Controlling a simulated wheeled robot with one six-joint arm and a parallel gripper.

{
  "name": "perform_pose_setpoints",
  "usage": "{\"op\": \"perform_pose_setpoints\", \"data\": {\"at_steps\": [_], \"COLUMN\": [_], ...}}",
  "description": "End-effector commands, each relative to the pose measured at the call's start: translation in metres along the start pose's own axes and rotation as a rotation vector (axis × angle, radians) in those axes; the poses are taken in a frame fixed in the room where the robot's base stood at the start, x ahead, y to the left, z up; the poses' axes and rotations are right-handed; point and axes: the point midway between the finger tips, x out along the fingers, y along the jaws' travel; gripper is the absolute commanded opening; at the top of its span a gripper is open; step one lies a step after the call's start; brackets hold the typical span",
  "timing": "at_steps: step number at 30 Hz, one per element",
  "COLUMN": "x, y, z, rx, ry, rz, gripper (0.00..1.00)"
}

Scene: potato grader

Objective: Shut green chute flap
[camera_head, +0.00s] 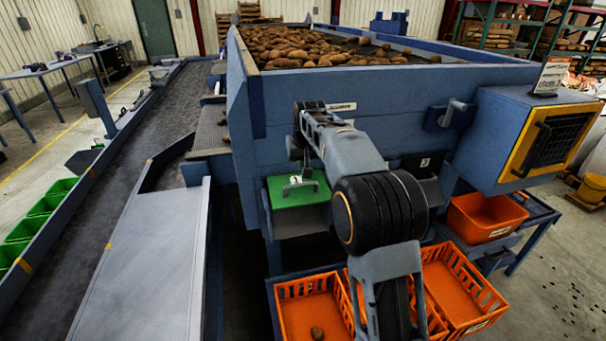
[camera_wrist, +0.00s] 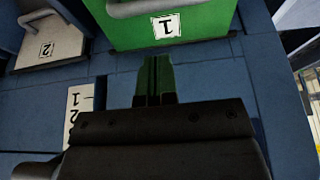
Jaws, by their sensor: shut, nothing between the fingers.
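The green chute flap (camera_head: 287,198) is on the front of the blue grader, marked with a white label 1 and carrying a grey bar handle (camera_head: 300,186). It appears to stand out at a slant above a grey chute (camera_head: 300,224). In the wrist view the flap (camera_wrist: 205,25) fills the top middle, its label upside down and its handle cut off by the top edge. My gripper (camera_wrist: 156,60) is shut and empty, its fingertips pointing towards the flap's edge. Contact cannot be told. In the head view my gripper (camera_head: 304,167) is small and partly dark, just above the flap.
A pale flap labelled 2 (camera_wrist: 50,45) is beside the green one. A dark flap labelled 3 (camera_head: 425,163) is further right. Orange crates (camera_head: 312,290) stand below. A blue box with a yellow-framed panel (camera_head: 535,135) juts out right.

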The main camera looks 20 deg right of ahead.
Motion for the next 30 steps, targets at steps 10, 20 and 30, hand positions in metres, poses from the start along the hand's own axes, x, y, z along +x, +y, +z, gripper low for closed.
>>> {"op": "perform_pose_setpoints", "data": {"at_steps": [10,20,30], "x": [0.025,0.029,0.033], "y": [0.000,0.000,0.000], "z": [0.024,0.029,0.031], "rx": [0.000,0.000,0.001], "ry": [0.000,0.001,0.015], "rz": [0.000,0.000,0.000], "gripper": [0.00,0.00,0.00]}}
